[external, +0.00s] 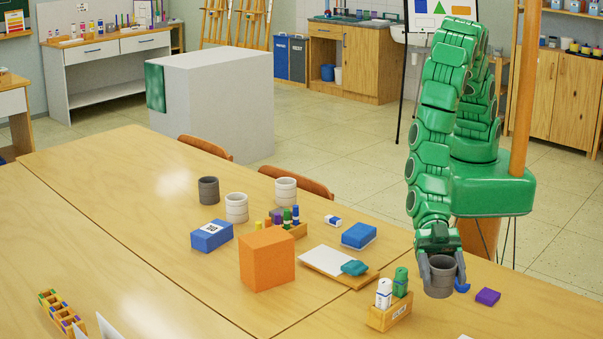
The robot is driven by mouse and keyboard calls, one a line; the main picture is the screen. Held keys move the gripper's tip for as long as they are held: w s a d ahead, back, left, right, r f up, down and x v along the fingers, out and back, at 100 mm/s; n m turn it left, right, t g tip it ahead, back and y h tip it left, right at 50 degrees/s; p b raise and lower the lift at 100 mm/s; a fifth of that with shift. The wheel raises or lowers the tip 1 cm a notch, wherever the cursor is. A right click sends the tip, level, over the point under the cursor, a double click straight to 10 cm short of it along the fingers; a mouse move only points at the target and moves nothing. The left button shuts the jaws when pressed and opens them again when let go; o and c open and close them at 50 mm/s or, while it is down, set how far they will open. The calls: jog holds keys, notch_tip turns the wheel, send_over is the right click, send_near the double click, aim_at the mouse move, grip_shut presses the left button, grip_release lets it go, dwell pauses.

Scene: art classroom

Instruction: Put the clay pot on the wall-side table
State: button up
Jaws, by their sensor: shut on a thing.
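A dark grey ribbed clay pot (440,279) is between the fingers of my gripper (442,272), at the right end of the large wooden table (130,215). The gripper points down and is shut on the pot, with a finger on each side. I cannot tell whether the pot's base touches the table. A similar dark grey pot (208,190) and two pale pots (237,207) stand upright farther left on the same table. A white table with drawers (105,50) stands against the back wall at the upper left, with small items on its top.
Near the held pot are a wooden holder with bottles (389,314), a purple block (488,296) and a white board (327,261). An orange box (267,260) and blue box (211,235) stand mid-table. A large grey block (225,105) stands on the floor near the white table.

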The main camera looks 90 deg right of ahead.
jog(key=shift+f, duration=3.5)
jog(key=o, duration=1.1)
jog(key=shift+f, duration=0.15)
jog(key=shift+o, duration=0.2)
jog(key=v, duration=1.2)
jog(key=shift+r, duration=0.2)
